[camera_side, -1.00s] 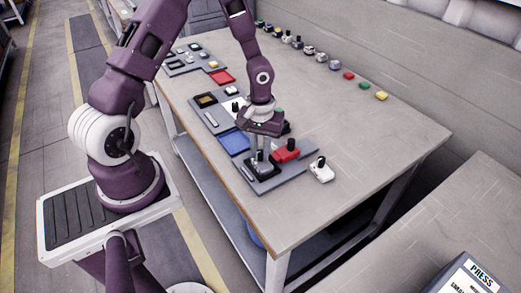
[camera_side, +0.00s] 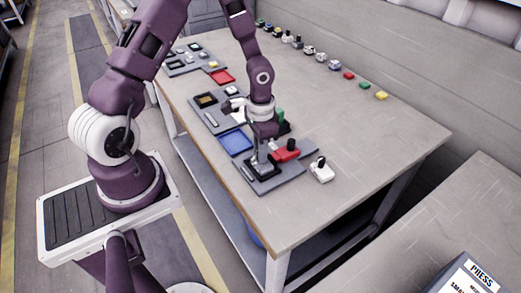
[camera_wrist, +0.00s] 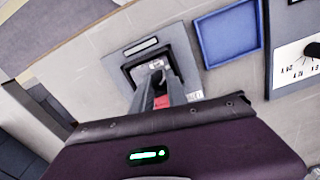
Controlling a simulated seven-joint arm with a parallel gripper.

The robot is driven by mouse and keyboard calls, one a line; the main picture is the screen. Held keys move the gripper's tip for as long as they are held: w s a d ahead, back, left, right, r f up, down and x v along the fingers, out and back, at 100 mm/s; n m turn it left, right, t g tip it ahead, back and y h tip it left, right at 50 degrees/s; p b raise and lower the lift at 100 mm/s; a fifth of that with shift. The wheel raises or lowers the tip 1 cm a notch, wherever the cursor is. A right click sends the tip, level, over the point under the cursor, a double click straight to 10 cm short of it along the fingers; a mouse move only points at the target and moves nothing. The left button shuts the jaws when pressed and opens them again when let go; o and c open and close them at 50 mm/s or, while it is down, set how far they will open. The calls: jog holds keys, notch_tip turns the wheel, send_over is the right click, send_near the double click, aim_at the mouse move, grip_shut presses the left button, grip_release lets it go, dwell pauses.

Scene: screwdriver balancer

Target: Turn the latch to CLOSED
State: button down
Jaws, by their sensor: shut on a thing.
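The latch unit is a black square frame (camera_side: 262,176) on a grey plate (camera_side: 292,183) near the table's front edge. My gripper (camera_side: 263,156) points down over it, its fingers shut on the latch handle. In the wrist view my gripper (camera_wrist: 158,76) reaches into the black frame (camera_wrist: 131,74), and its fingers hide most of the handle. Small lettering shows inside the frame but cannot be read, so the latch's setting is unclear. A red block (camera_side: 286,151) sits right beside the gripper.
A blue tray (camera_side: 235,142) lies just behind the latch plate. A white and black piece (camera_side: 321,170) stands to the right. Several small parts line the table's back edge. The table's right side is clear.

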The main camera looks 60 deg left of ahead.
jog(key=m, duration=0.3)
jog(key=shift+m, duration=2.1)
jog(key=c, duration=1.3)
grip_release()
notch_tip(320, 180, up, 7)
jog(key=shift+r, duration=0.1)
